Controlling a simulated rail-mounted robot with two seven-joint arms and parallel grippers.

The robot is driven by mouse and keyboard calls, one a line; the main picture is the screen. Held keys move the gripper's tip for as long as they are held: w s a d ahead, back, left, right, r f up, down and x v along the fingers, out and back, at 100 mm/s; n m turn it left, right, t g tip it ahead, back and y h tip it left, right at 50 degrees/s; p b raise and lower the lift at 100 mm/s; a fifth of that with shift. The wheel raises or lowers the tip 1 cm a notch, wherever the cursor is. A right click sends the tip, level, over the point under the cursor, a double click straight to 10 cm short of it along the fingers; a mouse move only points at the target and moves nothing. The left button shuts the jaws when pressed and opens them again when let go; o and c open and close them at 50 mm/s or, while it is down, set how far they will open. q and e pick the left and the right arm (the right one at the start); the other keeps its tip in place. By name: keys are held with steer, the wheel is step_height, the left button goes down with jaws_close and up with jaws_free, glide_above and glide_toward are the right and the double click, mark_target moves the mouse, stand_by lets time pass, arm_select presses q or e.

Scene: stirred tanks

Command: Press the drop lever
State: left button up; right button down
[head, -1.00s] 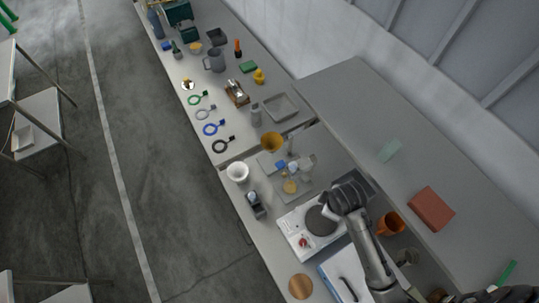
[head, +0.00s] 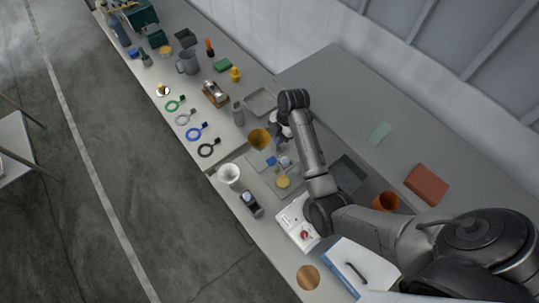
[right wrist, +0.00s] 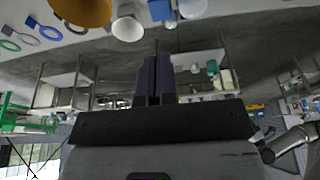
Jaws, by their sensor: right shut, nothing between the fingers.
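I cannot clearly pick out the drop lever in either view. In the head view, my right arm reaches over the bench, and its wrist end is beside a yellow-brown funnel (head: 259,138). The fingertips are hard to make out there. In the right wrist view, my right gripper (right wrist: 158,65) has its two dark fingers together, with nothing between them. The funnel (right wrist: 84,10) and a white cup (right wrist: 127,27) hang at the top of that view, apart from the fingers. Blue-capped pieces (head: 283,162) stand on a grey plate below the funnel. My left gripper is not in view.
A white hotplate (head: 296,226) is partly hidden by my right arm. The white cup (head: 229,174) and a small dark device (head: 251,204) stand near the front edge. Coloured rings (head: 197,132), a brown-framed device (head: 215,94) and a grey tray (head: 260,101) lie farther along. A red block (head: 427,184) lies on the raised shelf.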

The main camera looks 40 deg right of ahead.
mark_target(270, 161)
stand_by(0.3)
steer(key=p+x, duration=0.1)
steer(key=x, duration=0.7)
steer(key=shift+a+f+p, duration=0.1)
steer(key=shift+f+p, duration=0.2)
steer(key=shift+p, duration=0.05)
steer(key=shift+a+f, duration=0.2)
steer(key=shift+f, duration=0.45)
